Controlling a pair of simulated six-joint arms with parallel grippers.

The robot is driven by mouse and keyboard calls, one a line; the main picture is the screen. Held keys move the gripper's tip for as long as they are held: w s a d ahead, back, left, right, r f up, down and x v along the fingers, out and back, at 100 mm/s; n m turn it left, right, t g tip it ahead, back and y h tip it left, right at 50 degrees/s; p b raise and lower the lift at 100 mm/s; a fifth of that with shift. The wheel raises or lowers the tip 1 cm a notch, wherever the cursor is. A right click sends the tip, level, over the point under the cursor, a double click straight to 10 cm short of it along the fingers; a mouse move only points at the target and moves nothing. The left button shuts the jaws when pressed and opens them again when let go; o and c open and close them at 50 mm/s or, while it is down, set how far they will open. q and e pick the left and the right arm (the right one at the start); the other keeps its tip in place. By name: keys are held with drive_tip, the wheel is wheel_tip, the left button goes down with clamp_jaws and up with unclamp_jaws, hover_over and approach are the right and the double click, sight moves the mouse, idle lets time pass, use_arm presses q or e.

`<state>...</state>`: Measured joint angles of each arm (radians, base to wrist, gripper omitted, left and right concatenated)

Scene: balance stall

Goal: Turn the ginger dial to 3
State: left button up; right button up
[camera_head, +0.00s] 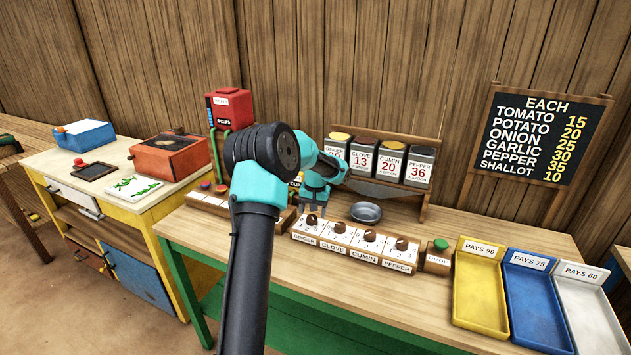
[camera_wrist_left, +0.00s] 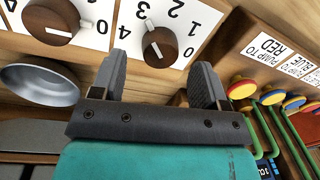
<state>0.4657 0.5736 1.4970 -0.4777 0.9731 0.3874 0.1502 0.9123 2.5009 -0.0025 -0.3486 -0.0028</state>
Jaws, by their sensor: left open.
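The ginger dial (camera_head: 311,220) is a round brown knob on a white numbered plate, at the left end of the dial panel. In the left wrist view the ginger dial (camera_wrist_left: 160,46) has a white pointer line; I cannot tell surely which number it marks. My left gripper (camera_head: 317,203) is just above and behind this dial. In the left wrist view the gripper (camera_wrist_left: 158,70) is open and empty, its fingers spread to either side of the dial's line. I see no contact with the knob. My right gripper is out of view.
The clove dial (camera_head: 340,226), cumin dial (camera_head: 370,235) and pepper dial (camera_head: 401,244) stand in the same row. A metal bowl (camera_head: 366,212) sits behind them. A green button (camera_head: 441,244) is right of the panel. Spice tins stand on a shelf (camera_head: 430,208) behind.

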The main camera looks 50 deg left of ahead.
sight(316, 218)
use_arm(q)
wheel_tip(316, 218, up, 14)
drive_tip(key=d, duration=0.1)
drive_tip(key=shift+w+r, duration=0.25)
drive_tip(key=shift+w, duration=0.05)
idle(0.4)
